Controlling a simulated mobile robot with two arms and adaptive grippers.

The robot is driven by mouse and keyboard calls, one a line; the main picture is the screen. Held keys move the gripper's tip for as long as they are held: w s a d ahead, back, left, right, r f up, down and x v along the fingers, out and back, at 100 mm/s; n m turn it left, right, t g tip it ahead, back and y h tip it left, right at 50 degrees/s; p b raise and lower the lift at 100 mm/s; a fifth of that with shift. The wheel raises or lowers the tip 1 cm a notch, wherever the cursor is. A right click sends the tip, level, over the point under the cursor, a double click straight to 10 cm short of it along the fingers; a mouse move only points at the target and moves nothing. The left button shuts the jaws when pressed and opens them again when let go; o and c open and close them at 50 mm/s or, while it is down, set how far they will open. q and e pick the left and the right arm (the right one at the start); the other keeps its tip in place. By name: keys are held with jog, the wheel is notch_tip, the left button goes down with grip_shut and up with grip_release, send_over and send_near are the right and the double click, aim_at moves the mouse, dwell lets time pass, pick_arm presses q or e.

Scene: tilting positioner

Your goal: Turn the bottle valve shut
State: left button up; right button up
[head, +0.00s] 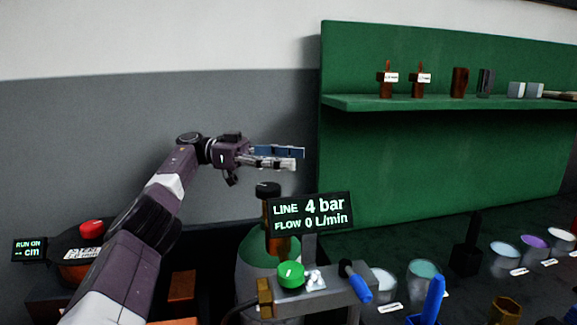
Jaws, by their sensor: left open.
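The bottle valve is a black knob (268,189) on an amber-brown neck (273,215) above a green bottle with a pale shoulder (250,268). The bottle is partly hidden by a display and a grey block. My left gripper (298,157) is open and empty, its fingers pointing right. In the picture it is just above the black knob, with a gap between them. A black display (312,211) right of the valve reads LINE 4 bar and FLOW 0 L/min. My right gripper is not in view.
A grey block with a green button (291,274) and a blue-handled lever (356,283) stands before the bottle. A red button (91,228) is at left. Several cups, including a teal one (422,270), stand at right. A green shelf (440,103) holds small items.

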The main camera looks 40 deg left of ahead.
pick_arm(q)
jog(key=shift+o, duration=0.3)
jog(key=shift+o, duration=0.8)
jog(key=m+g+y+p, duration=0.3)
jog(key=m+y+p, duration=1.3)
jog(key=m+y, duration=0.3)
send_near(268, 186)
jog(key=a+f+m+h, duration=0.1)
jog(key=p+x, duration=0.1)
jog(key=x, duration=0.6)
jog(key=shift+w+f, duration=0.25)
jog(key=shift+f, duration=0.05)
